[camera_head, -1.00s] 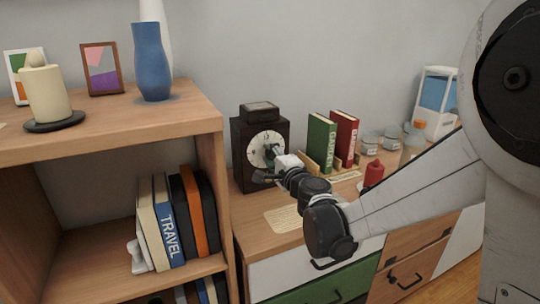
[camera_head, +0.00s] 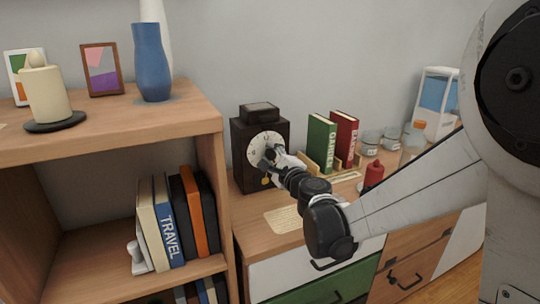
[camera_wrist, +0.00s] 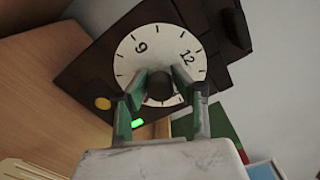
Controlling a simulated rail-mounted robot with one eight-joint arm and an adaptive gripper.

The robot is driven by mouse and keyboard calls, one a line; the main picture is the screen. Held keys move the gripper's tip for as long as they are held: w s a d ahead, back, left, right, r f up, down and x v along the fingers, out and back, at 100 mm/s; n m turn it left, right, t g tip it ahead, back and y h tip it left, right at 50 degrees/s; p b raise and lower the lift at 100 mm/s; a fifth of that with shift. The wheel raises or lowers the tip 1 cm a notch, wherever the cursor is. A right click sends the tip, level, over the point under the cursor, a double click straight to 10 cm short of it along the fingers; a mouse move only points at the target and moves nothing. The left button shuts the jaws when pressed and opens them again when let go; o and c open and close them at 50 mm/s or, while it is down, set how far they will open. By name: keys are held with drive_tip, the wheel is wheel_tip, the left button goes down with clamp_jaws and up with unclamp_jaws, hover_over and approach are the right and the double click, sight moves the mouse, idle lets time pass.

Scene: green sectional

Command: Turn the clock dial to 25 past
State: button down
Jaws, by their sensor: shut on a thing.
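A dark brown clock (camera_head: 243,142) with a white round dial face (camera_head: 256,145) stands on the low cabinet against the wall. My gripper (camera_head: 270,158) is in front of the dial. In the wrist view the dial (camera_wrist: 128,55) appears turned, with the numbers 9 and 12 readable toward the top. The fingers of my gripper (camera_wrist: 163,79) are shut on the dark round knob (camera_wrist: 160,88) in front of the dial. The fingers and knob cover the lower part of the face, and I cannot read a pointer clearly.
A wooden shelf (camera_head: 213,160) stands close to the clock's left. A green book (camera_head: 321,142) and a red book (camera_head: 345,137) stand to its right. A red bottle (camera_head: 373,174) and jars stand farther right. A paper sheet (camera_head: 284,219) lies in front.

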drive_tip(key=c, duration=1.5)
unclamp_jaws()
drive_tip(key=shift+o, duration=0.2)
drive_tip(key=shift+s, duration=0.1)
drive_tip(key=v, duration=1.2)
drive_tip(key=shift+d+r, duration=0.1)
